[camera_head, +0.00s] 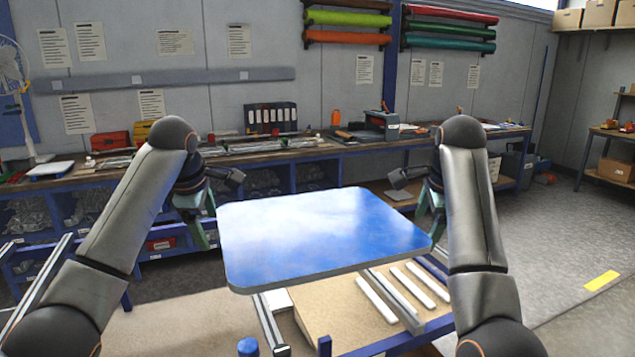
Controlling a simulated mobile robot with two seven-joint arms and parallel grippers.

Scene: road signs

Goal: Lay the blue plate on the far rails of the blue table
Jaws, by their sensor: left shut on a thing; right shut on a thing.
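The blue plate (315,235) is a flat rectangle with rounded corners and a grey edge. It is held roughly level in front of me, above the blue table (405,338). My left gripper (207,232) is shut on the blue plate at its left side. My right gripper (432,222) is shut on the blue plate at its right side. The fingertips are partly hidden. A grey rail (268,325) and another grey rail (397,300) show below the plate's near edge. The plate hides the far part of the table and its rails.
White strips (420,284) lie on a light board (335,310) at the right below the plate. A long workbench (285,153) with tools and binders stands along the back wall. A fan (12,75) stands at the far left. The floor at right (560,240) is clear.

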